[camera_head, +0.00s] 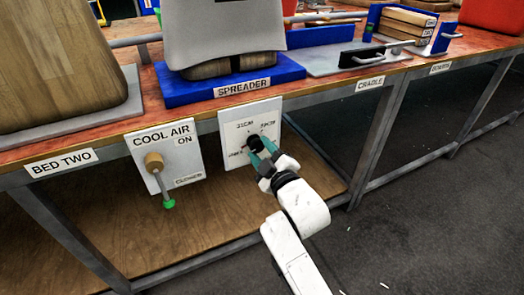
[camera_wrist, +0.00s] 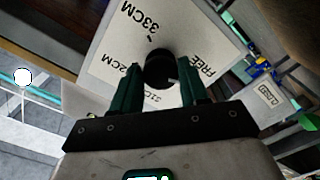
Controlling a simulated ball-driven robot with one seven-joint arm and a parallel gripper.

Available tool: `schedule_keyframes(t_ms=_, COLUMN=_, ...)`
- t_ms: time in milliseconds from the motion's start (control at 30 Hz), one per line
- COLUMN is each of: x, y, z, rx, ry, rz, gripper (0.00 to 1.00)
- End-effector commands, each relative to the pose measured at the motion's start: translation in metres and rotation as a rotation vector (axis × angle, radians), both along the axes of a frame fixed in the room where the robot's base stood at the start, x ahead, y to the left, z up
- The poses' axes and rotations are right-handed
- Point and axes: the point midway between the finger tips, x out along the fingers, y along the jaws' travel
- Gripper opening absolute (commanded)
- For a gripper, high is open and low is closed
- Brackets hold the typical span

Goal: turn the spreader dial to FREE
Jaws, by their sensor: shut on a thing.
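The spreader dial (camera_head: 254,143) is a small black knob on a white panel (camera_head: 240,160) below the SPREADER label. My gripper (camera_head: 261,151) reaches it from the front right, its teal fingers shut on the knob. In the wrist view the round knob (camera_wrist: 159,67) shows between the fingertips of my gripper (camera_wrist: 163,76). A small pale mark shows on the knob's lower right edge. I cannot tell surely which setting it points to. The fingers partly cover the lower lettering.
A COOL AIR panel (camera_head: 165,158) with a green-tipped lever (camera_head: 163,188) hangs left of the dial panel. The blue spreader base (camera_head: 232,86) stands on the bench above. Table legs (camera_head: 378,130) are at the right.

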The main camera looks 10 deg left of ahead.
Motion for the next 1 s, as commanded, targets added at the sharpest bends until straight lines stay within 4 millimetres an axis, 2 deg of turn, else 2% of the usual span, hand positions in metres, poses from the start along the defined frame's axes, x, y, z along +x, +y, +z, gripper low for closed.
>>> schedule_keyframes(t_ms=333, x=-0.0003, y=-0.0005, z=-0.0031, rx=-0.136, ry=-0.082, rz=0.000, gripper=0.14)
schedule_keyframes(t_ms=933, x=-0.0002, y=-0.0004, z=-0.0035, rx=-0.164, ry=-0.102, rz=0.000, gripper=0.14)
schedule_keyframes(t_ms=967, x=-0.0002, y=-0.0004, z=-0.0036, rx=-0.164, ry=-0.102, rz=0.000, gripper=0.46)
schedule_keyframes(t_ms=1000, x=-0.0002, y=-0.0004, z=-0.0035, rx=-0.164, ry=-0.102, rz=0.000, gripper=0.50)
